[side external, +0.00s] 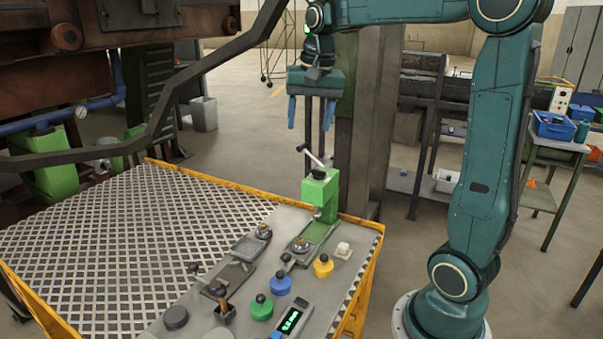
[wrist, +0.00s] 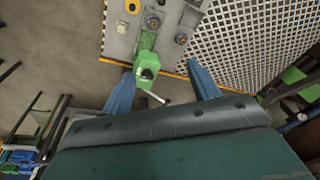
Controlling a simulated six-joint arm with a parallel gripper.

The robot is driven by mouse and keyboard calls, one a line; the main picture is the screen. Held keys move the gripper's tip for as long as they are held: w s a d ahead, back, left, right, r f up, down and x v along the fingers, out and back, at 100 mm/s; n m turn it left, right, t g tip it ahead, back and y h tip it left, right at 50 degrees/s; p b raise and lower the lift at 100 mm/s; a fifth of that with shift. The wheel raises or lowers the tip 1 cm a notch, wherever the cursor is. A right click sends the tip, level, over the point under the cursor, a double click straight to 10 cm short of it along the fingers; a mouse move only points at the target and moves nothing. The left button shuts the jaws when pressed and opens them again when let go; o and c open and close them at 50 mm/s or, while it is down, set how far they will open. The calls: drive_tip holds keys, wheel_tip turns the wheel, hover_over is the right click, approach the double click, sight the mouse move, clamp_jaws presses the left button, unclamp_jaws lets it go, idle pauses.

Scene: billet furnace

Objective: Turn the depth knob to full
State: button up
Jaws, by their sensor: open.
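No knob is visibly labelled, so I cannot tell which is the depth knob. A green press (side external: 321,192) with a dark cap and a lever (side external: 313,157) stands at the far end of the grey panel; it shows between my fingers in the wrist view (wrist: 147,63). My gripper (side external: 310,122) is open and empty, fingers pointing down, above and apart from the press. It also shows in the wrist view (wrist: 162,72).
The panel (side external: 345,280) also carries a handheld meter with a green display (side external: 292,319), small fixtures and a white block (side external: 343,250). A metal grating (side external: 110,240) with a yellow edge lies left. A dark railing (side external: 215,70) crosses the upper left. A pillar (side external: 375,110) stands behind my gripper.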

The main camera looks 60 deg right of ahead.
drive_tip(key=w+d+f+m+g, duration=0.1)
drive_tip(key=w+d+f+m, duration=0.15)
drive_tip(key=d, duration=0.45)
drive_tip(key=m+g, duration=0.1)
drive_tip(key=m, duration=0.3)
hover_over(319, 170)
wheel_tip(319, 170, down, 2)
drive_tip(key=f, duration=0.1)
drive_tip(key=shift+d+r+y, duration=0.15)
drive_tip(key=shift+r+y, duration=0.1)
drive_tip(key=shift+y, duration=0.15)
wheel_tip(319, 170, down, 14)
drive_tip(key=shift+r, duration=0.1)
drive_tip(key=c, duration=1)
